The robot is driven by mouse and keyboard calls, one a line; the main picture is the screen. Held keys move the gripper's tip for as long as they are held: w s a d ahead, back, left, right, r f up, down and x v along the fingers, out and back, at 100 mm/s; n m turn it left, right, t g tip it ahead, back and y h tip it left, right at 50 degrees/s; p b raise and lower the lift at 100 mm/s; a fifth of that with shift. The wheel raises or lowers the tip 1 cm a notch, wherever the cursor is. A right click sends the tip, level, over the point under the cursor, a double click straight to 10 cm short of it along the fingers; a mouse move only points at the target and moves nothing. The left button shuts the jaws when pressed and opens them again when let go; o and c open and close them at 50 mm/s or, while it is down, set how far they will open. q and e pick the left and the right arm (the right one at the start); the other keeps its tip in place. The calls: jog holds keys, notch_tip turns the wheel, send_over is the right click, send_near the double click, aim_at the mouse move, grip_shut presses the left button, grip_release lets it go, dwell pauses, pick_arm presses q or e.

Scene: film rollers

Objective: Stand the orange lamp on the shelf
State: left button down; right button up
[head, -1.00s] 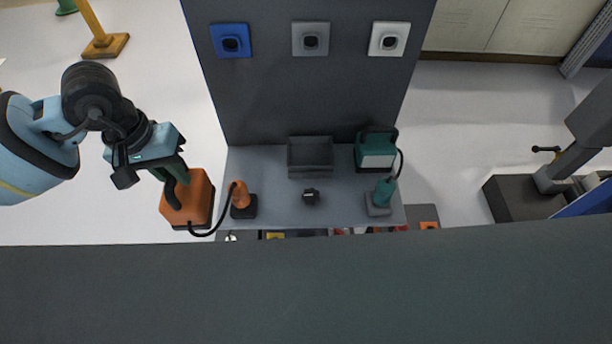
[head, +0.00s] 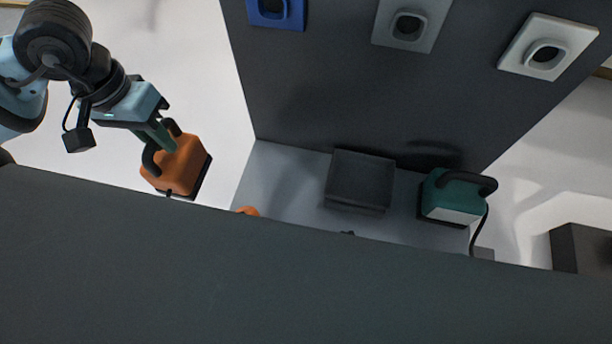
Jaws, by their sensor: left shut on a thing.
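The orange lamp (head: 180,166) is an orange box-shaped body with a black handle and a dark base edge. My left gripper (head: 160,138) is shut on its handle and holds it tilted, left of the shelf. The grey shelf (head: 290,172) lies in front of a dark upright panel, and its front part is hidden. A small orange piece (head: 247,210) shows at the hidden edge; most of it is covered. My right gripper is not in view.
Blue, grey and white square plates hang on the panel (head: 350,90). A broad dark surface hides the lower view.

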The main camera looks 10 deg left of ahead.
pick_arm(q)
jog(key=w+d+f+p, duration=0.1)
jog(key=w+d+p, duration=0.1)
jog(key=d, duration=0.6)
jog(key=w+d+f+p, duration=0.2)
jog(key=w+d, duration=0.2)
jog(key=d, duration=0.4)
jog(key=shift+w+d+f, duration=0.15)
jog(key=shift+d+f, duration=0.05)
jog(key=shift+d, duration=0.05)
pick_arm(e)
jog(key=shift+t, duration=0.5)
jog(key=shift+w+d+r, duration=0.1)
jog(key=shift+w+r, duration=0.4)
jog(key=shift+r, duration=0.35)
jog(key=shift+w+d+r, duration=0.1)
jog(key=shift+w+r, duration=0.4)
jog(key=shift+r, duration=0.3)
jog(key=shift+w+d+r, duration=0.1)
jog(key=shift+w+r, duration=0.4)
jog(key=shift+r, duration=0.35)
pick_arm(q)
jog(key=shift+f, duration=0.2)
jog(key=c, duration=1.4)
grip_release()
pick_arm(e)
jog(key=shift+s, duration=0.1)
